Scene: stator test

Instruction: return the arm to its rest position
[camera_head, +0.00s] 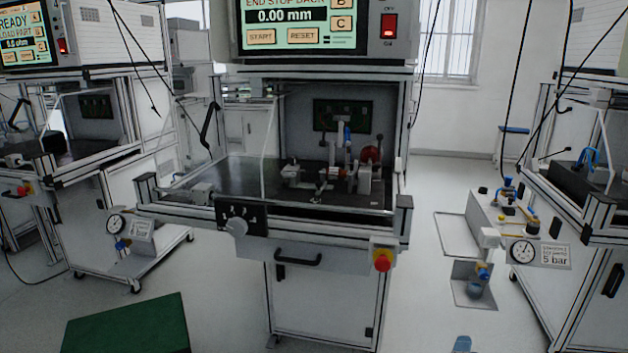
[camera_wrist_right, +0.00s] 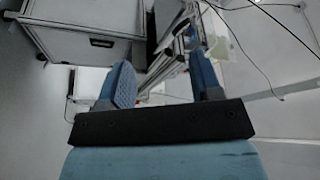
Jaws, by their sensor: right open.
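My right gripper (camera_wrist_right: 163,75) shows in the right wrist view with its two blue fingers spread apart and nothing between them. Beyond the fingers are a metal frame profile and pale floor, out of touch. In the head view a small blue piece (camera_head: 462,343) shows at the bottom edge; it may be part of my right gripper, but too little shows to be sure. My left gripper is not in view. The test station (camera_head: 310,215) stands straight ahead, with a fixture (camera_head: 335,175) on its dark bed.
A screen box (camera_head: 320,28) tops the station. A red stop button (camera_head: 382,260) sits at its front right. Other stations stand left and right. A green block (camera_head: 125,325) is at the lower left. A gauge unit (camera_head: 523,250) is at the right. Light floor lies between the stations.

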